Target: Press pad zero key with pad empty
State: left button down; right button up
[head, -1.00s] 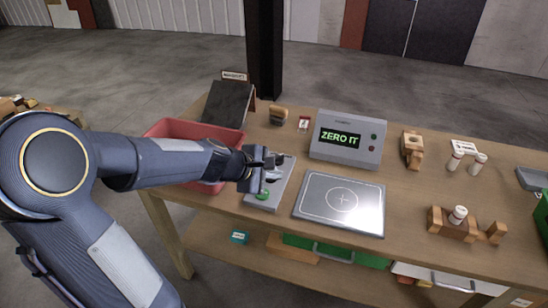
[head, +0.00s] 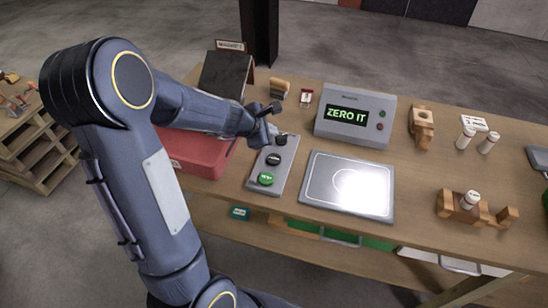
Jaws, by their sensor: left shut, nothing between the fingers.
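The detector box (head: 355,114) shows green text "ZERO IT" on its dark screen. The grey pad (head: 318,194) in front of it is bare, with a bright glare on it. The grey key panel (head: 258,187) lies left of the pad. It has a green key (head: 266,179) at the near end, a dark key (head: 273,158) in the middle and another dark key (head: 281,140) at the far end. My left gripper (head: 275,122) is shut and empty at the panel's far end, close to the far key; I cannot tell if it touches. My right gripper is out of view.
A red bin (head: 200,158) stands left of the panel, partly behind my left arm. A dark sloped board (head: 222,76) is behind it. Wooden holders (head: 421,128) and (head: 487,212) and white-capped vials (head: 466,138) stand on the right.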

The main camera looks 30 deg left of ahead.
aim_at(271, 160)
pick_arm(q)
jog(key=shift+f+b, duration=4.1)
jog(key=shift+f, duration=0.25)
jog(key=shift+f+b, duration=0.4)
jog(key=shift+b, duration=0.05)
jog(key=shift+f+b, duration=0.45)
jog(key=shift+r, duration=0.1)
jog(key=shift+r+p, duration=0.75)
jog(key=shift+p, duration=0.05)
notch_tip(271, 160, up, 5)
jog(key=p, duration=0.5)
jog(key=shift+r, duration=0.1)
